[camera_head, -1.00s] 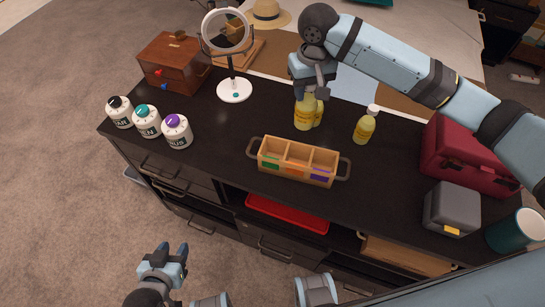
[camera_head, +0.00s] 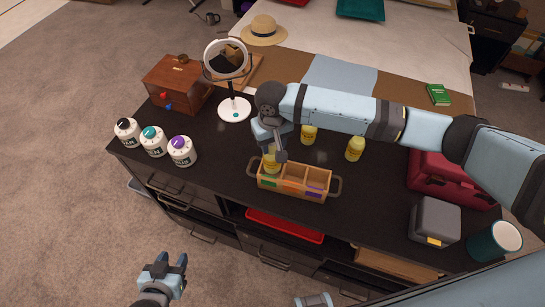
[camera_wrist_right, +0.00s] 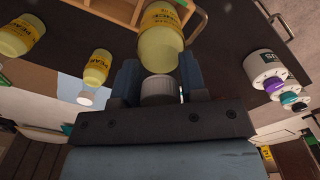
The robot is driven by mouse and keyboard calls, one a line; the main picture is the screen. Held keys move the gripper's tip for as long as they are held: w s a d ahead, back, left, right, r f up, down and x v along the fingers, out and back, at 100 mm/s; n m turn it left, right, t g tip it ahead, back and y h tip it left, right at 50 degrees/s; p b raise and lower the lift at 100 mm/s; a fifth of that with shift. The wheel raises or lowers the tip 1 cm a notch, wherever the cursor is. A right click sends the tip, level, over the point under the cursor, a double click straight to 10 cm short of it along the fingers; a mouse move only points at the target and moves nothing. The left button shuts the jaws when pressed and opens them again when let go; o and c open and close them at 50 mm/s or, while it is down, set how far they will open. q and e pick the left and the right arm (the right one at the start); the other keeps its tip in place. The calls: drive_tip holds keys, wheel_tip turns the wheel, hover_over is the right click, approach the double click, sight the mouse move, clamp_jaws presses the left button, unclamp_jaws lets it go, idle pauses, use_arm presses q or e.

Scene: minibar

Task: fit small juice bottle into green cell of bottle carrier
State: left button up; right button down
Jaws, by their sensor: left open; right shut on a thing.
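The wooden bottle carrier (camera_head: 318,192) stands near the front edge of the black counter, with three cells in a row. Its green-marked cell (camera_head: 268,183) is at the left end. My right gripper (camera_head: 280,152) is shut on a yellow juice bottle (camera_head: 271,164), roughly upright at the green cell. In the right wrist view, the fingers hold the white cap of this bottle (camera_wrist_right: 160,48). I cannot tell whether its base is inside the cell or just above it. My left gripper (camera_head: 170,265) is open and empty in front of the counter.
Two more yellow bottles (camera_head: 309,135) (camera_head: 355,149) stand behind the carrier. Three white jars (camera_head: 154,142), a mirror (camera_head: 234,108) and a wooden box (camera_head: 178,85) are at left. A red case (camera_head: 445,182), grey box (camera_head: 435,221) and teal cup (camera_head: 494,241) are at right.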

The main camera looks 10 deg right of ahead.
sight(273, 159)
wheel_tip(273, 159, down, 3)
drive_tip(key=shift+f, duration=2.2)
drive_tip(key=c, duration=0.7)
unclamp_jaws()
drive_tip(key=shift+f, duration=0.1)
drive_tip(key=shift+o, duration=0.2)
